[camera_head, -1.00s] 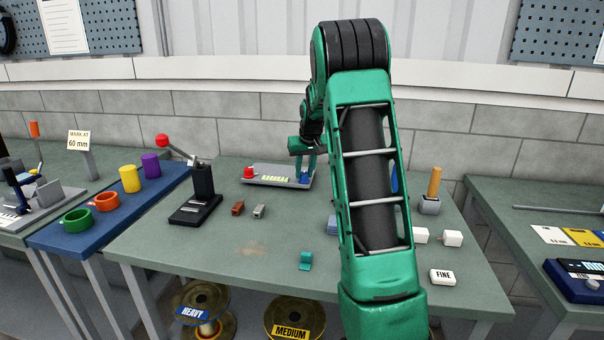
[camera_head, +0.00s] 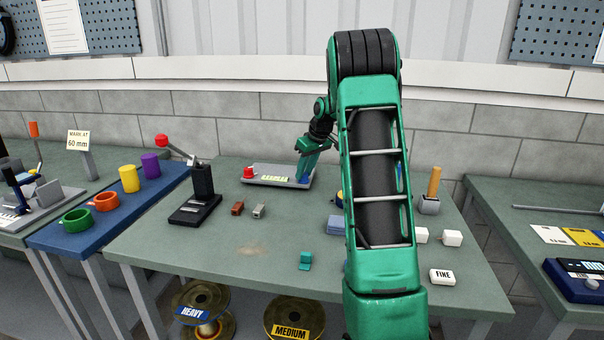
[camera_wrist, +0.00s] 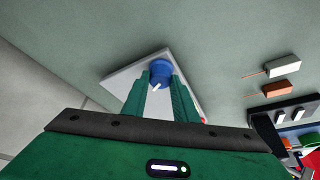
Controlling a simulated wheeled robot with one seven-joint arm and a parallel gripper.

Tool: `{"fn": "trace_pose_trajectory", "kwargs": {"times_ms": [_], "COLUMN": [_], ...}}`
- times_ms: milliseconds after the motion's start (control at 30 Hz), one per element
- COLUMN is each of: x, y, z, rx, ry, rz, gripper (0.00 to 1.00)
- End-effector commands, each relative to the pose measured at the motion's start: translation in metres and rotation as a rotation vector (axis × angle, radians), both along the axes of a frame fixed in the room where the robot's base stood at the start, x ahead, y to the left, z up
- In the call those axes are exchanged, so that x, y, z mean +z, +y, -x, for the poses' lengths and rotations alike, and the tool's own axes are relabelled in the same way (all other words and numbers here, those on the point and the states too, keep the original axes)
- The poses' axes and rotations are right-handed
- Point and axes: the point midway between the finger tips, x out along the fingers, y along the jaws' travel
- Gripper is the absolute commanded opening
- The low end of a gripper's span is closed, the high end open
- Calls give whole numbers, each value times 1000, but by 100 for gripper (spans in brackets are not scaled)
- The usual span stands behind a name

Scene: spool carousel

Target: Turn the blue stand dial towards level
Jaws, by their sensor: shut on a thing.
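The blue dial (camera_head: 304,180) sits at the right end of a flat grey stand (camera_head: 262,183) at the back of the middle table. In the wrist view the blue dial (camera_wrist: 160,68) stands between my two green fingertips, with a white pointer mark on its near side. My gripper (camera_head: 302,174) reaches down to the dial, tilted, and is shut on it; it also shows in the wrist view (camera_wrist: 160,80). A yellow-green strip (camera_head: 274,178) lies in the middle of the stand, and a red knob (camera_head: 249,172) is at its left end. The strip's reading is too small to tell.
A black upright device (camera_head: 201,190) stands left of the stand. Small brown (camera_head: 238,208) and grey (camera_head: 259,211) blocks and a teal piece (camera_head: 305,261) lie in front. A wooden-handled tool (camera_head: 432,190) stands right. My arm hides part of the table's right half.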

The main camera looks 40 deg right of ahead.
Motion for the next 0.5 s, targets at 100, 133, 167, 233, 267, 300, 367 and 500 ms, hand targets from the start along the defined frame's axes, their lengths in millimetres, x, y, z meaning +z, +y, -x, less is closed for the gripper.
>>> {"fn": "trace_pose_trajectory", "kwargs": {"times_ms": [100, 133, 167, 233, 267, 300, 367, 500], "x": [0, 0, 0, 0, 0, 0, 0, 1], "y": [-2, -2, -2, -2, -3, -3, -3, -3], "z": [-1, -1, -1, -1, -1, -1, -1, -1], "rx": [97, 122, 144, 192, 212, 236, 270, 330], "ry": [-1, -1, -1, -2, -1, -1, -2, -2], "rz": [0, 0, 0, 0, 1, 0, 1, 1], "gripper": [4, 4, 4, 4, 4, 4, 4, 4]}}
